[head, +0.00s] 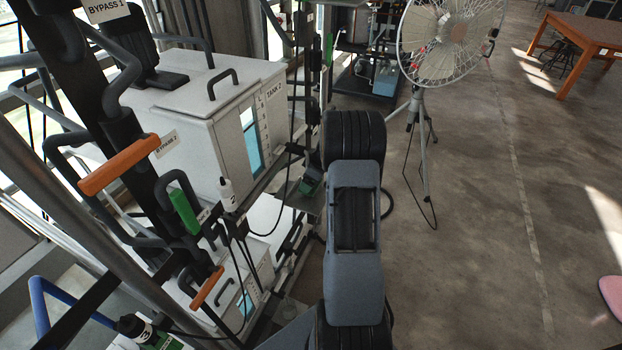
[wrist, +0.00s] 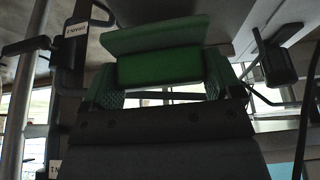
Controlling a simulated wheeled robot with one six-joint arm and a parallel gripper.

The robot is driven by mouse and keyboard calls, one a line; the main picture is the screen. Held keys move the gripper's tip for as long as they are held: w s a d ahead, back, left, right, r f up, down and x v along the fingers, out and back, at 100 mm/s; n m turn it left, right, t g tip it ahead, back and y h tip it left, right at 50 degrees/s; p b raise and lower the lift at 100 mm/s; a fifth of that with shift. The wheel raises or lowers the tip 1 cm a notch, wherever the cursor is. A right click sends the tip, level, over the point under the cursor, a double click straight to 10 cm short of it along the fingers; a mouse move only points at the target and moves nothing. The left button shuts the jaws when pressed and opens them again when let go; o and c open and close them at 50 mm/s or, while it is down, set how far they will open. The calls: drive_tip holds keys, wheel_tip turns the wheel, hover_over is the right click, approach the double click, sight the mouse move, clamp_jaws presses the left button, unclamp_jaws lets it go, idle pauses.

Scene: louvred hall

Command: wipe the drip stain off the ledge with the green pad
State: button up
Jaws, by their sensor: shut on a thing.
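My gripper (wrist: 160,82) is shut on the green pad (wrist: 158,40), which sits between its two green-textured fingers in the wrist view. The pad has a wide flat upper part and a brighter green block below it. In the head view a small green and dark shape (head: 311,181) shows just left of my arm, at its far end; my arm hides much of that area. A narrow grey surface beneath it may be the ledge (head: 309,203), but I cannot tell for sure. I cannot make out the drip stain in either view, nor whether the pad touches anything.
White tanks (head: 195,95) and dark pipes with orange handles (head: 118,164) crowd the left. A white bottle (head: 227,194) and hanging cables are near my arm. A fan on a tripod (head: 452,40) stands ahead.

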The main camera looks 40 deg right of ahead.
drive_tip(key=shift+f+b, duration=1)
drive_tip(key=shift+b, duration=0.1)
drive_tip(key=shift+w+a+b, duration=0.15)
drive_tip(key=shift+w+a, duration=0.25)
drive_tip(key=shift+w, duration=0.3)
drive_tip(key=shift+w+a+b, duration=0.15)
drive_tip(key=shift+w+a, duration=0.25)
drive_tip(key=shift+w, duration=0.25)
drive_tip(key=shift+w+a+r, duration=0.15)
drive_tip(key=shift+w+r, duration=0.05)
drive_tip(key=shift+w, duration=0.1)
drive_tip(key=shift+f+b, duration=0.2)
drive_tip(key=shift+b, duration=0.4)
drive_tip(key=shift+s, duration=0.1)
drive_tip(key=shift+s+f+b, duration=0.25)
drive_tip(key=shift+s+b, duration=0.15)
drive_tip(key=shift+b, duration=0.25)
drive_tip(key=shift+s+d+f+b, duration=0.1)
drive_tip(key=shift+s+d+b, duration=0.2)
drive_tip(key=shift+s+d, duration=0.25)
drive_tip(key=shift+s+d+b, duration=0.3)
drive_tip(key=shift+s+d, duration=0.05)
drive_tip(key=shift+s, duration=0.35)
